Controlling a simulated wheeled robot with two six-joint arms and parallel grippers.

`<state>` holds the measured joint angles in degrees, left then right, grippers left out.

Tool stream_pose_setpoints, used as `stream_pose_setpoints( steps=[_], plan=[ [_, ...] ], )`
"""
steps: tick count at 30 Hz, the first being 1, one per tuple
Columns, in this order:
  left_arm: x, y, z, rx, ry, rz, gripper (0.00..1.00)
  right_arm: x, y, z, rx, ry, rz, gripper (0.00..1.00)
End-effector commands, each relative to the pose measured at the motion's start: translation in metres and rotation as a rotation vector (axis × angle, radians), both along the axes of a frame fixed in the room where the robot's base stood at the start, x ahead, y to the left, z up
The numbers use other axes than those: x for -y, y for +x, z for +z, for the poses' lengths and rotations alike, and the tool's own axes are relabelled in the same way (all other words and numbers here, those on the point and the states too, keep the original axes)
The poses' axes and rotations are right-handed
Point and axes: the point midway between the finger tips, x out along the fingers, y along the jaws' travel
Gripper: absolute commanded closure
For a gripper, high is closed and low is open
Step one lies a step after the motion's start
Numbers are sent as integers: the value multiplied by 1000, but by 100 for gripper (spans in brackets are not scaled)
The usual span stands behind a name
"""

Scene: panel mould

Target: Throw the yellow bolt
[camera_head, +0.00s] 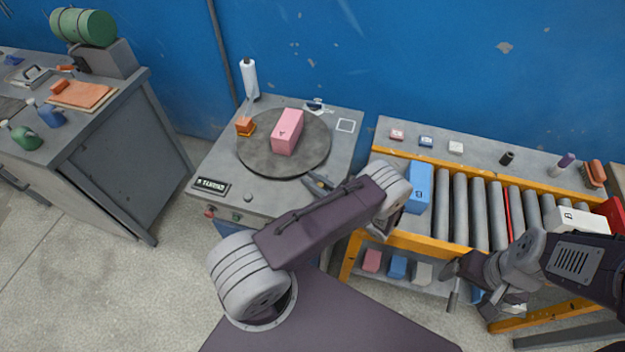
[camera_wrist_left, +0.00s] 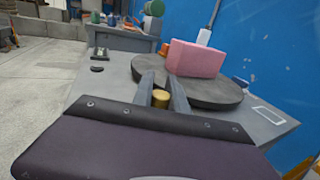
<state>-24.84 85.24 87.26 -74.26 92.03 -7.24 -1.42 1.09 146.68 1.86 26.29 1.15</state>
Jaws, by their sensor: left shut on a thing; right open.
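My left gripper (camera_wrist_left: 160,88) is shut on the yellow bolt (camera_wrist_left: 160,98), whose round end shows between the two fingers in the left wrist view. In the head view the left gripper (camera_head: 318,184) is at the front right of the grey turntable stand (camera_head: 232,165), and the bolt is hidden there. My right gripper (camera_head: 456,281) is open and empty in front of the roller conveyor.
A roller conveyor (camera_head: 478,205) with a yellow frame stands to the right, carrying a blue block (camera_head: 419,187) and a white block (camera_head: 577,220). A white bottle-like cylinder (camera_head: 249,78) stands behind the turntable. A workbench (camera_head: 110,120) is at the left; open floor lies before it.

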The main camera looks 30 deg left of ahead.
Motion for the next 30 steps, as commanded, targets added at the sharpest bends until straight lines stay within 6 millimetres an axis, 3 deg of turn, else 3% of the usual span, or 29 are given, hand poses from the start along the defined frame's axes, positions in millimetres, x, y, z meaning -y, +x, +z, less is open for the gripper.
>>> stream_pose_setpoints(
  steps=[9, 18, 27, 28, 30],
  plan=[
    [1, -1, 1, 0, 1, -1, 100, 0, 0, 1, 0, 0, 0, 20],
    [11, -41, 1, -2, -1, -4, 100, 0, 0, 15, 0, 0, 0, 20],
    [10, -44, -1, -2, -1, 2, 100, 0, 0, 14, 0, 0, 0, 20],
    [10, -44, -1, -2, -1, 3, 73, 0, 0, 14, 0, 0, 0, 20],
    [10, -44, -1, -2, -1, 2, 60, 0, 0, 14, 0, 0, 0, 20]
  ],
)
